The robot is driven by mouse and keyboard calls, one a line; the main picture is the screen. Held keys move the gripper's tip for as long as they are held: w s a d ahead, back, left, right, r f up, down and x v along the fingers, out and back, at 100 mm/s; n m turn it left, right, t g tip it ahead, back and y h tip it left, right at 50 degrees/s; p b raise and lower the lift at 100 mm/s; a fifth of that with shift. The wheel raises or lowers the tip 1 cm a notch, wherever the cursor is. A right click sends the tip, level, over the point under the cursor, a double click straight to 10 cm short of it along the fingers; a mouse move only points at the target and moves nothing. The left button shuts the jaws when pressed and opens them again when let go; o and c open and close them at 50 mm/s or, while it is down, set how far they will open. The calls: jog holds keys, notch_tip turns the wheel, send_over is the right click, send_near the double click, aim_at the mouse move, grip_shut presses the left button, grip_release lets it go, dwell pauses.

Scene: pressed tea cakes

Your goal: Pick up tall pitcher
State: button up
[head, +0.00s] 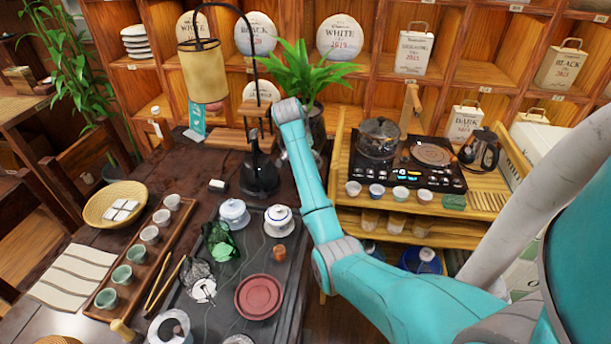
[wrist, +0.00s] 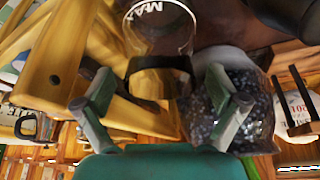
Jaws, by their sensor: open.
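A tall clear glass vessel, which looks like the tall pitcher (wrist: 160,22), shows in the wrist view with white lettering and a dark band around it. My gripper (wrist: 160,88) is open, with one grey finger on each side below the vessel in the picture. The fingers look empty, and I cannot tell whether either touches the glass. In the head view my teal arm reaches to the table's far right corner, and my fingers are not clearly visible there.
A pot of dark pebbles (wrist: 243,100) is close to my right finger in the wrist view. A leafy plant (head: 298,72) and a hanging lamp (head: 204,72) are near my arm. A wooden stand (head: 340,150) is to the right. Teaware crowds the table.

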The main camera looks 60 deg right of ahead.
jog(key=shift+f, duration=0.25)
grip_shut()
jog(key=shift+d+r, duration=0.1)
jog(key=shift+r, duration=0.05)
